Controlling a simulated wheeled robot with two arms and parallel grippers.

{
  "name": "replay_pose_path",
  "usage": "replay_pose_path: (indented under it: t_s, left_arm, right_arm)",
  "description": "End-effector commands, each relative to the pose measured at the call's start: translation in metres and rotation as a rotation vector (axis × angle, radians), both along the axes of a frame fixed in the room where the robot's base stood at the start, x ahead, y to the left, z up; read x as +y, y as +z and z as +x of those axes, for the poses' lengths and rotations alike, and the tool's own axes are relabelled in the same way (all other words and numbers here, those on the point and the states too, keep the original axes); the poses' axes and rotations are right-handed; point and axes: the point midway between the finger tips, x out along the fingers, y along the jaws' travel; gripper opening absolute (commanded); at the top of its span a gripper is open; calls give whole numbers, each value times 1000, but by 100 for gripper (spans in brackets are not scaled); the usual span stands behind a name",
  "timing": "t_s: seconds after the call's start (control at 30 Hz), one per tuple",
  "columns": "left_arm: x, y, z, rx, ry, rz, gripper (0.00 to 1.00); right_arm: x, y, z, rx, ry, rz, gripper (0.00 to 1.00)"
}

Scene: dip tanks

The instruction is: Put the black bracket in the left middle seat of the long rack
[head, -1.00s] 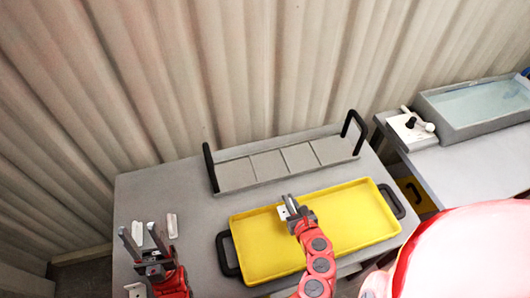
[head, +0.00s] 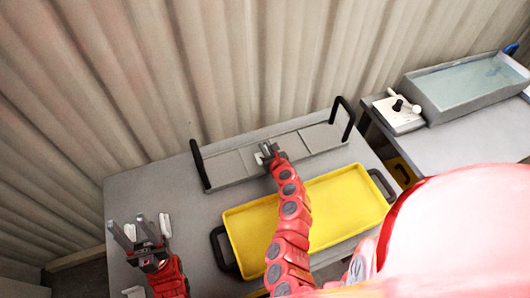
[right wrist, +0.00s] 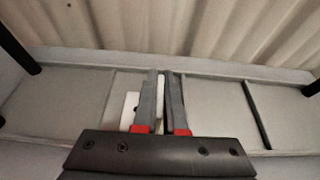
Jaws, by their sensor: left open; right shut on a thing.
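The long rack (head: 225,172) is a shallow grey tray with divided seats and a black handle at each end. It stands along the back of the table and fills much of the right wrist view (right wrist: 75,88). My right gripper (head: 265,152) is over the rack's middle seats, shut on a small white piece (right wrist: 131,108) with a dark hole, which shows beside the left finger in the right wrist view. Whether it touches the rack I cannot tell. No black bracket is recognisable. My left gripper (head: 129,226) is open and empty over the table's left part.
A yellow tray (head: 345,205) with black handles lies in front of the rack. Small white pieces (head: 165,225) lie near my left gripper. A water tank (head: 465,100) and a white control box (head: 397,116) stand on the right-hand table. A pleated curtain hangs behind.

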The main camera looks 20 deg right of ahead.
Motion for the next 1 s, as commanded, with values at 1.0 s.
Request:
replay_pose_path:
  t_s: [1.0]
  left_arm:
    - [0,-35,0,0,0,0,50]
  right_arm:
    - [-1,-37,0,-1,-2,-1,39]
